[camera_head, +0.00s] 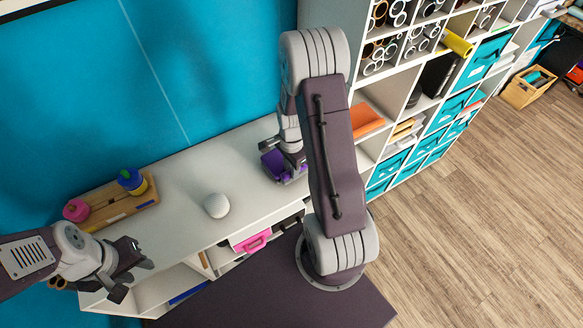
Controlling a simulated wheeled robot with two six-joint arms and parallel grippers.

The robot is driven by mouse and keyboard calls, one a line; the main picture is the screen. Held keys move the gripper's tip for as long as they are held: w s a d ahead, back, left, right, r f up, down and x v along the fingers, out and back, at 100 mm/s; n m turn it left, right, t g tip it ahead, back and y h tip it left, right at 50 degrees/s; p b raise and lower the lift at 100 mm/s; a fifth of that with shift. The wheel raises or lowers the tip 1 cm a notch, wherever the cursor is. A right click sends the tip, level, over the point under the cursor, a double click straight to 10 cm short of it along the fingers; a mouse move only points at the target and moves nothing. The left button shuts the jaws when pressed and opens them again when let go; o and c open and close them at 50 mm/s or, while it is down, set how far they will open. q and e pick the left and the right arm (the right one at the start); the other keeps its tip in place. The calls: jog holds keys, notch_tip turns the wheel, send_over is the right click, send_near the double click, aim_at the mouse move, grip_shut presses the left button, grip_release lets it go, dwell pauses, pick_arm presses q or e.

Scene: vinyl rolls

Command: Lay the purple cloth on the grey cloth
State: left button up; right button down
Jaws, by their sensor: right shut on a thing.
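The purple cloth (273,162) is at my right gripper (291,168), over the right part of the white shelf top. My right gripper is shut on it, and my own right arm hides part of both. I cannot make out a grey cloth; it may be hidden behind my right arm. A round, pale grey ball-like thing (216,206) sits on the shelf top left of the purple cloth. My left gripper (137,269) is open and empty, in front of the shelf's left end.
A wooden tray (146,199) with a pink roll (76,210) and a blue-and-yellow bottle-like thing (133,182) stands at the left of the shelf top. A pink box (251,241) is below. A tall cubby shelf (392,105) with teal bins borders the right.

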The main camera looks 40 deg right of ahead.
jog(key=shift+f, duration=0.2)
jog(key=c, duration=1.1)
grip_release()
jog(key=shift+w, duration=0.1)
jog(key=shift+r, duration=0.1)
notch_tip(320, 180, up, 9)
jog(key=shift+b, duration=0.6)
